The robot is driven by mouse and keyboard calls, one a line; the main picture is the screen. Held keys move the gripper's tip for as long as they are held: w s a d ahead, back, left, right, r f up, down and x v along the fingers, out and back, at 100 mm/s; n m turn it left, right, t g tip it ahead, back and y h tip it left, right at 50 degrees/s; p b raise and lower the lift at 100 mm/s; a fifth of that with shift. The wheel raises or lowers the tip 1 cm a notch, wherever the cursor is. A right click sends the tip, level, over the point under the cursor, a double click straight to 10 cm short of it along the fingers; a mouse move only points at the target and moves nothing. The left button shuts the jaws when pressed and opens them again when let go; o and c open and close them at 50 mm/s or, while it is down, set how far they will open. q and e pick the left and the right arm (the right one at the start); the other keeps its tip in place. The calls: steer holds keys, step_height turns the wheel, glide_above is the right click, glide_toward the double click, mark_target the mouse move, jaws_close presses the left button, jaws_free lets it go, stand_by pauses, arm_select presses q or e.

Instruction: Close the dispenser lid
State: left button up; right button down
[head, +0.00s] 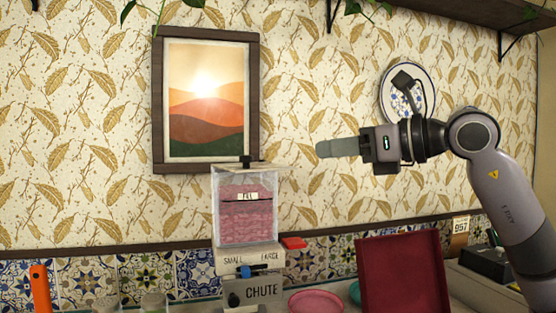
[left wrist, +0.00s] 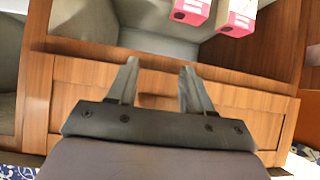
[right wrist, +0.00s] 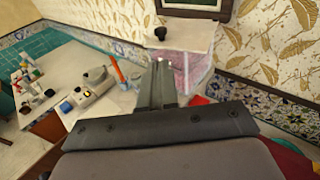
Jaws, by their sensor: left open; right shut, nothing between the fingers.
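The dispenser (head: 246,228) is a clear box of pink contents above a white base marked SMALL, LARGE and CHUTE. Its pale flat lid (head: 222,169) with a black knob (head: 246,161) lies across the top. In the right wrist view the lid (right wrist: 192,37) covers the box top beyond my fingers; I cannot tell whether it sits fully flush. My right gripper (head: 320,149) is shut and empty, to the right of the lid and a little higher, apart from it in the head view. My left gripper (left wrist: 159,66) is open and empty, away from the dispenser, over wooden cabinetry.
A framed sunset picture (head: 206,112) hangs on the wall behind the dispenser. A dark red panel (head: 403,275), a pink dish (head: 315,301) and a small red item (head: 294,243) are to its right. Pink boxes (left wrist: 238,17) sit on a shelf in the left wrist view.

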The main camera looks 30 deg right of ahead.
steer(key=p, duration=0.4)
glide_toward(241, 170)
steer(key=w, duration=0.2)
steer(key=w+r, duration=0.1)
steer(key=w, duration=0.3)
steer(key=shift+r, duration=0.35)
steer(key=shift+w+a+f, duration=0.15)
steer(key=shift+w+a, duration=0.1)
steer(key=shift+w, duration=0.35)
steer(key=w+a, duration=0.1)
steer(key=a, duration=0.1)
steer(key=w+a+p, duration=0.1)
steer(key=a, duration=0.1)
steer(key=shift+w, duration=0.3)
steer(key=shift+s, duration=0.1)
steer(key=shift+d, duration=0.1)
